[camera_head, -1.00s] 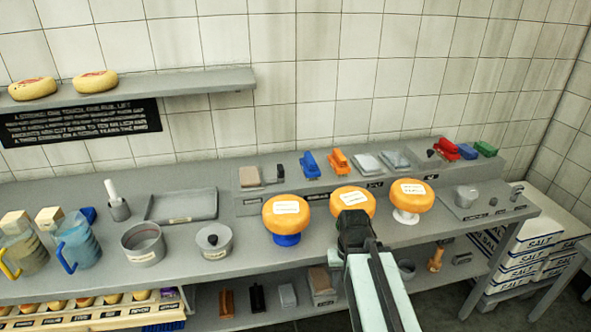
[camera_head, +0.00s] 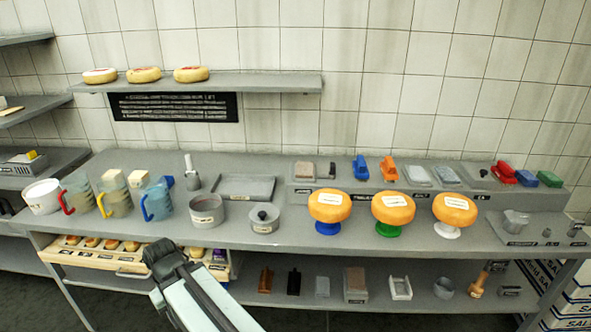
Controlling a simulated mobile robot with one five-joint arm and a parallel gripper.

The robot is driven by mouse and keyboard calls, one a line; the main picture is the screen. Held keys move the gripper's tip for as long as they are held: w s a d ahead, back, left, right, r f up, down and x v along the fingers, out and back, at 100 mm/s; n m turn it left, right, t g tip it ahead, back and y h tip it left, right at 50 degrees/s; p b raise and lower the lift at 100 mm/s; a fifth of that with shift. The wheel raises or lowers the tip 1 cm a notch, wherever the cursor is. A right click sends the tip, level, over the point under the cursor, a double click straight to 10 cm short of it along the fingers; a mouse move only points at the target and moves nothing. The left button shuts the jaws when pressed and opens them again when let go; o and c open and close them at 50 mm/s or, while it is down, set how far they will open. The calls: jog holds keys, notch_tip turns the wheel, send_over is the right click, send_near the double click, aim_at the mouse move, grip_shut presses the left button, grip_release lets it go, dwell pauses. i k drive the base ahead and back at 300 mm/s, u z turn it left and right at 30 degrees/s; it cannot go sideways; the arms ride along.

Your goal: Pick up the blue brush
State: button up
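Two blue items on the raised back ledge could be the blue brush. One is an upright blue piece (camera_head: 361,168), left of a similar orange piece (camera_head: 388,168). The other is a low blue block (camera_head: 525,178) at the right, between a red one (camera_head: 503,173) and a green one (camera_head: 549,179). Bristles are too small to make out on any of them. My gripper (camera_head: 160,252) is dark and sits low at the left, in front of the bench edge, well away from both blue items. Its fingers are not clear enough to tell open from shut.
Three orange cheese wheels on blue, green and white stands (camera_head: 393,208) are in front of the ledge. Jugs (camera_head: 112,195), pots (camera_head: 207,210) and a tray (camera_head: 244,187) fill the bench's left. A drawer of cheeses (camera_head: 95,262) is below. A lower shelf (camera_head: 420,292) holds small items.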

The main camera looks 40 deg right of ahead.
aim_at(360, 169)
jog(key=u, duration=0.5)
jog(key=k, duration=1.35)
jog(key=z, duration=0.95)
jog(key=i, duration=0.75)
